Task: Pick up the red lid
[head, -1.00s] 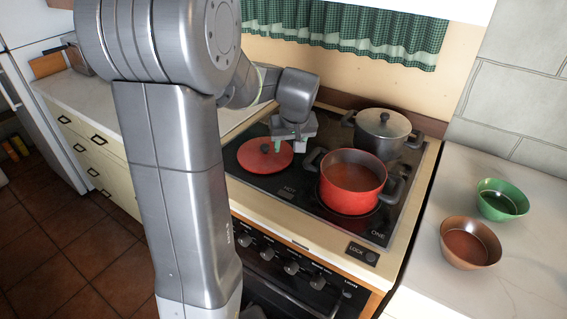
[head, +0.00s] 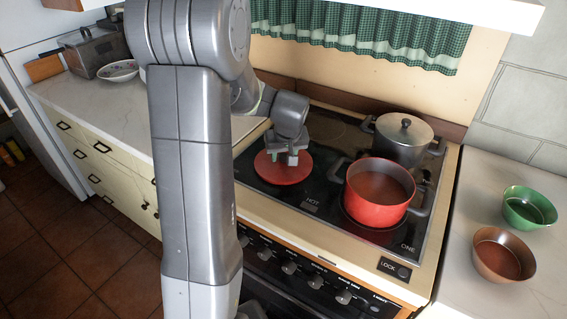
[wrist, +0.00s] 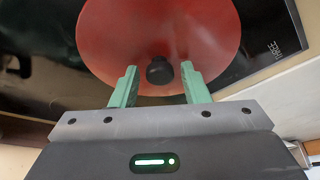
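The red lid (head: 284,168) lies flat on the front left of the black stovetop. In the wrist view the lid (wrist: 160,25) fills the upper middle, with its dark round knob (wrist: 159,70) near my fingertips. My gripper (head: 292,155) is over the lid. Its green fingers (wrist: 159,75) are apart, one on each side of the knob, with a gap on both sides. In the head view the gripper hides the knob. I cannot tell how far down the fingers reach beside it.
An open red pot (head: 379,194) stands right of the lid, with a lidded steel pot (head: 405,139) behind it. A green bowl (head: 530,208) and a brown bowl (head: 503,255) sit on the right counter. The left counter (head: 140,105) has free room.

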